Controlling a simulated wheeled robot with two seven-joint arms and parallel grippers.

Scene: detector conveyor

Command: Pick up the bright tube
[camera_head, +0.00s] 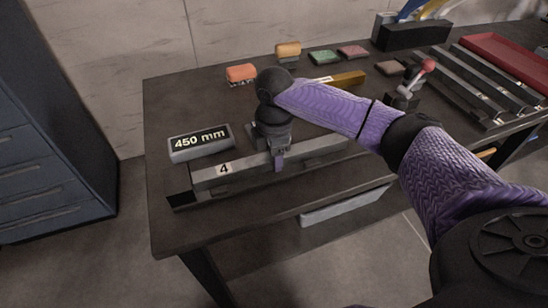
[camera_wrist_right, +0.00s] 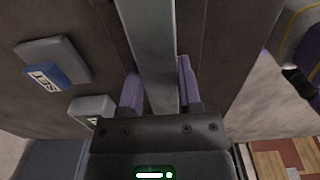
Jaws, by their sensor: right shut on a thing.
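A long grey metal tube (camera_head: 318,147) with a square section lies along the front of the dark table, with a "4" label near its left end. My right gripper (camera_head: 278,163) reaches down onto its middle from above, with a purple fingertip on its front side. In the right wrist view the tube (camera_wrist_right: 152,45) runs between the two purple fingertips (camera_wrist_right: 158,92), which are shut on it. I cannot tell whether the tube is clear of what lies under it. My left gripper is not in view.
A "450 mm" sign (camera_head: 200,143) stands behind the tube's left end. A brass-coloured bar (camera_head: 345,79) and several coloured blocks lie farther back. A red-knobbed lever (camera_head: 408,85), dark rails and a red tray (camera_head: 505,62) are at the right. The table's front left is clear.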

